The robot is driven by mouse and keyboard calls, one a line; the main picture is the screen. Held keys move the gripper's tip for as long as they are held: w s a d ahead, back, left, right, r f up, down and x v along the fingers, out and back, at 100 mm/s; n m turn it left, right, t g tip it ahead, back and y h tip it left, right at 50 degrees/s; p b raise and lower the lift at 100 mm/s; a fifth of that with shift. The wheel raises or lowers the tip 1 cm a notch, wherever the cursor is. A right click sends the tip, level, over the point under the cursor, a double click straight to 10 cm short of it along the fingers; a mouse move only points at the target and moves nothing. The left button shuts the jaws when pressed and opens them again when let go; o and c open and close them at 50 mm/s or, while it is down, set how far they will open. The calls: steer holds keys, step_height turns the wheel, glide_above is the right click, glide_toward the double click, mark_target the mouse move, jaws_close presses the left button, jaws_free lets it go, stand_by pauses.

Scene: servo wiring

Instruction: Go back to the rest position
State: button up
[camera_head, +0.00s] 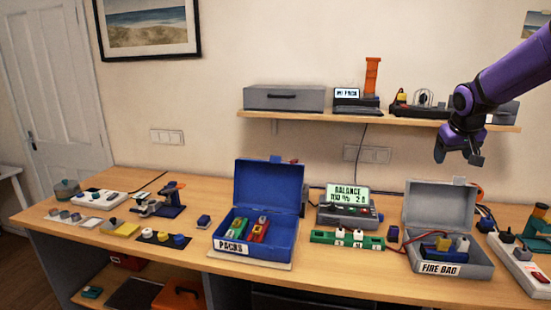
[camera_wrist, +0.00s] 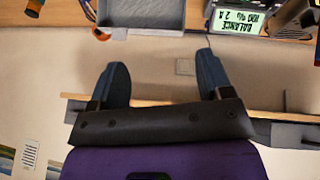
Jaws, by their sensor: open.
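My gripper (camera_head: 458,157) hangs at the upper right in the head view, at the end of my purple arm. It is in front of the wall and shelf, above the open grey box. In the wrist view my gripper (camera_wrist: 162,85) has its two dark blue fingers spread apart, with only wall between them. It is open and empty.
The bench (camera_head: 140,245) carries a blue PACKS box (camera_head: 262,243), a BALANCE charger (camera_head: 347,212), a green strip (camera_head: 330,238) and a grey FIRE BAG box (camera_head: 440,200). The shelf (camera_head: 290,115) holds a grey case (camera_head: 284,98). The air around my gripper looks free.

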steer(key=s+a+r, duration=0.3)
steer(key=s+a, duration=0.4)
steer(key=s, duration=0.2)
steer(key=s+a+r, duration=0.3)
steer(key=s+a, duration=0.4)
steer(key=s, duration=0.3)
steer(key=s+a+f+y, duration=0.1)
steer(key=s+a, duration=0.1)
steer(key=s, duration=0.6)
steer(key=s+a+f+y, duration=0.1)
steer(key=s+a, duration=0.1)
steer(key=s, duration=0.7)
steer(key=shift+a+n+y, duration=0.3)
steer(key=shift+n, duration=0.1)
